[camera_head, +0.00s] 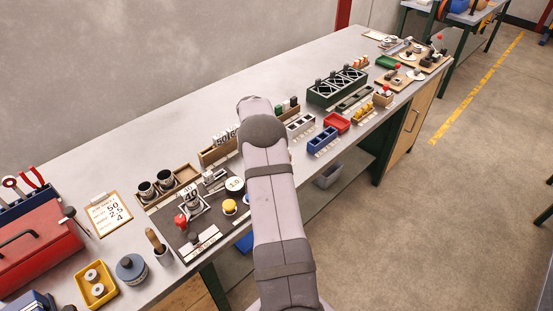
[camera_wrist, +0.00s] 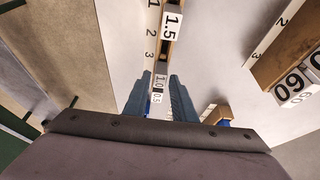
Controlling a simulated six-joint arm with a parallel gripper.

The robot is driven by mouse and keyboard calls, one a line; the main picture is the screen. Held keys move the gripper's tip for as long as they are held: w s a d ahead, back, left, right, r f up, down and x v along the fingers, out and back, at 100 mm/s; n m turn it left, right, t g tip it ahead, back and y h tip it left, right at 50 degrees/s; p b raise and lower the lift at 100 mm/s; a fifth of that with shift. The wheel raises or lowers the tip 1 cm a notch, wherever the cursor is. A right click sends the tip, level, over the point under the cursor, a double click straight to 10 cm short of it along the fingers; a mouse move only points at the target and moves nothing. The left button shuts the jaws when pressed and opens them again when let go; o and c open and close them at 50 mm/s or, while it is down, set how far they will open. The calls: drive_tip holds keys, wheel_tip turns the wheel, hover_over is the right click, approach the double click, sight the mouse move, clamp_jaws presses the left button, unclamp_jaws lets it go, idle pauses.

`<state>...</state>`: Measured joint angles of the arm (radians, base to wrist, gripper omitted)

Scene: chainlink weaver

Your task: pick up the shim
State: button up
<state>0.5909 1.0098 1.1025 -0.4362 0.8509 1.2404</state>
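The pieces that look like shims stand in a row in a narrow holder (camera_wrist: 165,52) in the wrist view, with white labels. A piece labelled 1.5 (camera_wrist: 172,25) is at the top, beyond my fingertips. A piece labelled 1.0 (camera_wrist: 160,82) and one labelled 0.5 (camera_wrist: 157,98) show in the gap between my fingers. I cannot tell which one is the shim meant. My gripper (camera_wrist: 160,76) is open, with its two blue-grey fingers on either side of the row. I cannot tell whether they touch it. In the head view my own arm hides the gripper and the row.
A wooden block rack labelled 50 and 60 (camera_head: 226,137) stands left of my arm; a wooden block with number labels (camera_wrist: 290,68) is at right in the wrist view. Blue (camera_head: 322,140) and red (camera_head: 337,122) trays lie to the right. A red toolbox (camera_head: 38,250) stands far left.

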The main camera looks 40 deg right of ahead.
clamp_jaws()
wheel_tip(320, 180, up, 10)
drive_tip(key=b, duration=0.3)
